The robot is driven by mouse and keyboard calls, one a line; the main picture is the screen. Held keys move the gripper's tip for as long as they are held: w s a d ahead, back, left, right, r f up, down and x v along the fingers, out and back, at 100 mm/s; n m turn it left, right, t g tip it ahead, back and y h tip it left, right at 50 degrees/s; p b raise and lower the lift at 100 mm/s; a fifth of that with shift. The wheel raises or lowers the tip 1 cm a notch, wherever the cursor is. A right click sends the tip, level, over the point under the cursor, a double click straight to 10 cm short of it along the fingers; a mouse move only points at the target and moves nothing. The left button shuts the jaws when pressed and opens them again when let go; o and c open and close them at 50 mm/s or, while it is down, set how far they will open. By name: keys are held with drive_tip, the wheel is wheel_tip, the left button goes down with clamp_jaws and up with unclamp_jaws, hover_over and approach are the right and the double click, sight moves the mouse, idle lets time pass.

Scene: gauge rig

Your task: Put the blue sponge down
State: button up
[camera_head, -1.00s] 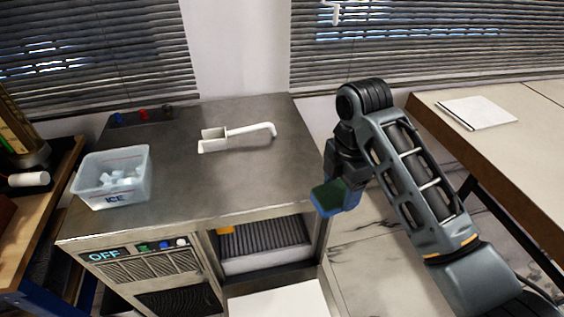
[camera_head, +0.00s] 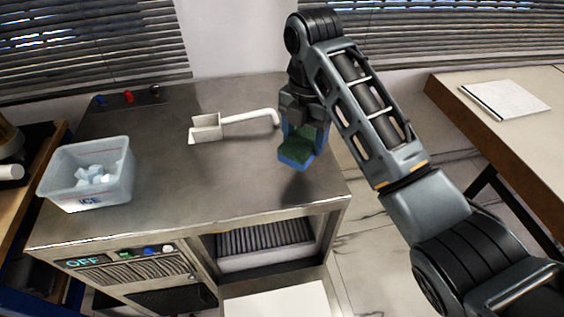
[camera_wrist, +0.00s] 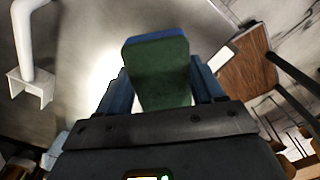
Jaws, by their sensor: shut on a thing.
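The blue sponge (camera_head: 296,158) has a dark green face and is held at its end by my gripper (camera_head: 303,132). My gripper is shut on it, over the right part of the metal counter top (camera_head: 230,180). In the wrist view the sponge (camera_wrist: 158,72) sticks out from between the blue fingers (camera_wrist: 160,95), green face toward the camera. The sponge looks a little above the counter; I cannot tell the exact gap.
A white scoop-like piece with a long handle (camera_head: 250,117) lies on the counter left of my gripper. A clear ice bin (camera_head: 88,195) stands at the left edge. Small coloured knobs (camera_head: 128,97) sit at the back. The counter's front middle is clear.

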drive_tip(key=a+f, duration=0.1)
drive_tip(key=a+p, duration=0.1)
drive_tip(key=a, duration=0.1)
drive_tip(key=a+f, duration=0.1)
drive_tip(key=shift+w+a+f, duration=0.25)
drive_tip(key=shift+w+f, duration=0.05)
drive_tip(key=shift+f, duration=0.05)
drive_tip(key=shift+f+p, duration=0.55)
drive_tip(key=shift+f, duration=1.5)
drive_tip(key=shift+f, duration=0.15)
drive_tip(key=o, duration=0.9)
drive_tip(key=shift+o, duration=0.2)
wheel_tip(320, 180, up, 12)
drive_tip(key=shift+r, duration=0.2)
drive_tip(key=shift+s+f, duration=0.1)
